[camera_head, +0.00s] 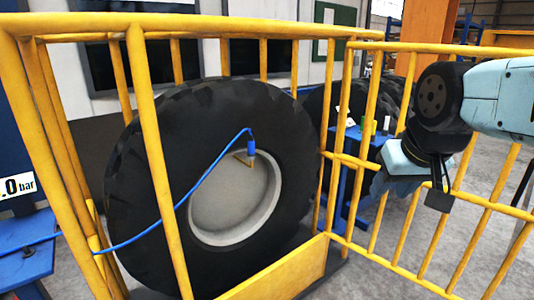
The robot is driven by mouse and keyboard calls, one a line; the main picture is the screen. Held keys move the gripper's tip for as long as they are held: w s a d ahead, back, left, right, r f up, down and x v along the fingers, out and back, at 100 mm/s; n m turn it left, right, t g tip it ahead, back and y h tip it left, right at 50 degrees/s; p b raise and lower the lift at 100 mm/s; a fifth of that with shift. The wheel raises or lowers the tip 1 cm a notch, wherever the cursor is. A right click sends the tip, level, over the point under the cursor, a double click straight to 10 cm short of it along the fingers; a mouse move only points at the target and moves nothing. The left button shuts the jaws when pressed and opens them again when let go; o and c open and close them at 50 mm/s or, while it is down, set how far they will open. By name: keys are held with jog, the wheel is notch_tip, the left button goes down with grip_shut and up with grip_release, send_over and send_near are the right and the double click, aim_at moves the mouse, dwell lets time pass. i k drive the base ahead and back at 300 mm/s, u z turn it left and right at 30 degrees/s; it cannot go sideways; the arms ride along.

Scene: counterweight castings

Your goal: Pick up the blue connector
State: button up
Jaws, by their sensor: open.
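The blue connector (251,147) is at the upper end of a thin blue hose (190,197). It shows in front of the tyre, near the top right of the pale wheel rim, inside the yellow cage. A small yellowish piece (243,160) shows just beside and below it. My gripper (438,196) is at the right, well apart from the connector, and points down. It is open, and nothing shows in it. The far side of its fingers is hidden.
Yellow cage bars (160,170) stand in front of the large black tyre (140,190). More yellow railing (400,240) stands near my gripper. A blue table (25,262) is at the left, and a blue stand (352,150) with small items is behind the railing.

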aim_at(251, 151)
jog(key=u, duration=0.2)
jog(key=i, duration=0.9)
jog(key=z, duration=0.1)
